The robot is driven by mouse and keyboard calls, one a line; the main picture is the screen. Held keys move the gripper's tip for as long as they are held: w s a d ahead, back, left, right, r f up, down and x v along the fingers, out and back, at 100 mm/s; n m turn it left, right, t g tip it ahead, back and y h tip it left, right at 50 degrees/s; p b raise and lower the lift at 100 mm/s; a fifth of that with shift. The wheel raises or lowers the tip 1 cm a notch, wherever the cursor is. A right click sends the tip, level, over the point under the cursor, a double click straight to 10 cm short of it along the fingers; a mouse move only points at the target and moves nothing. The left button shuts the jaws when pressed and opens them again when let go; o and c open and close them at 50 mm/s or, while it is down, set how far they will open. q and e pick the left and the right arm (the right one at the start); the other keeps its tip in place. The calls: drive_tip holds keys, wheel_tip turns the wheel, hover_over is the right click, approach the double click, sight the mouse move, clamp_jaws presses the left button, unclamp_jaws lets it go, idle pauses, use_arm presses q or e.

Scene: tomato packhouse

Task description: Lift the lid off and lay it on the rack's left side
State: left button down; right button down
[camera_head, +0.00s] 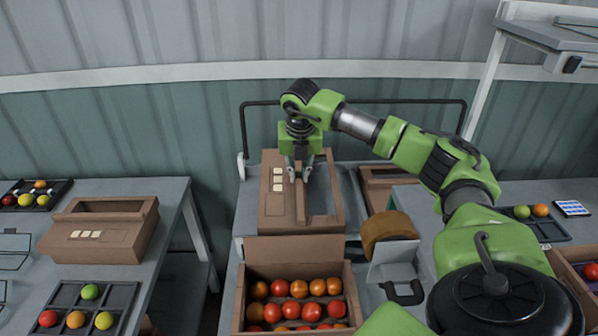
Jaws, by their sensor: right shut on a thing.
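The brown lid (277,208), with a long opening and pale labels, is at the left side of the rack (244,128), whose black rail runs along the back. My right gripper (299,176) points down and is shut on the lid near its middle. I cannot tell whether the lid rests on the surface below or hangs just above it. The open brown box (293,248) in front holds several red and orange tomatoes (298,289). My left gripper is not in view.
Another brown box (102,251) and trays of tomatoes (131,288) stand on the left table. A brown tray (377,173) lies right of the lid. A brown roll on a grey holder (393,272) stands right of the open box. My right arm spans the right side.

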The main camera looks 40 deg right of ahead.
drive_tip(key=shift+s+a+f+b, duration=0.1)
drive_tip(key=shift+f+b, duration=0.1)
drive_tip(key=shift+f, duration=0.3)
drive_tip(key=shift+s+f+b, duration=0.1)
drive_tip(key=shift+f+b, duration=0.05)
drive_tip(key=shift+f, duration=0.35)
drive_tip(key=shift+s+a+f, duration=0.15)
drive_tip(key=shift+s+f, duration=0.05)
drive_tip(key=c, duration=2.2)
unclamp_jaws()
drive_tip(key=shift+o, duration=1.2)
drive_tip(key=shift+w+f, duration=0.2)
drive_tip(key=shift+c, duration=0.4)
drive_tip(key=shift+c, duration=1.2)
drive_tip(key=shift+r, duration=0.25)
